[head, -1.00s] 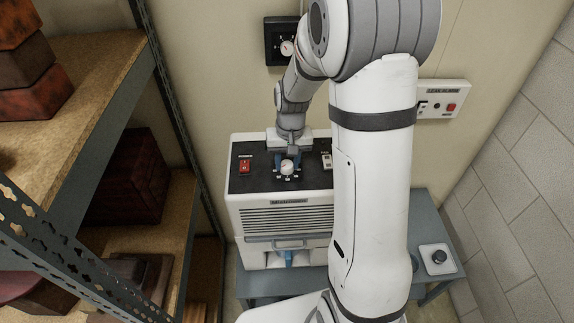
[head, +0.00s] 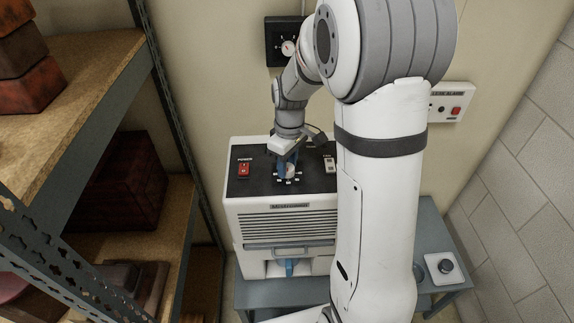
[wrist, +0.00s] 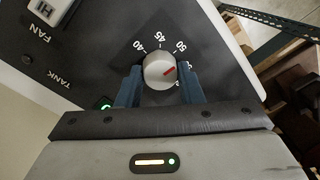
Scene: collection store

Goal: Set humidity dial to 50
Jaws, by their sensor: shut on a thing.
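The humidity dial (wrist: 157,62) is a round, pale knob with a red pointer line, set in the black top panel of the white humidifier (head: 285,222). In the wrist view the numbers 40, 45 and 50 show around its edge, and another mark is partly hidden by a finger. The red line points up and right, seemingly a little past 50 toward that hidden mark. My gripper (wrist: 160,84) is shut on the dial, one blue finger on each side. In the head view my gripper (head: 287,167) is turned at an angle over the dial.
A red power switch (head: 244,169) is left of the dial, and a fan switch (head: 330,164) is on the right. A black gauge (head: 283,46) and a leak alarm box (head: 450,102) are on the wall. A metal shelf (head: 110,95) stands close on the left.

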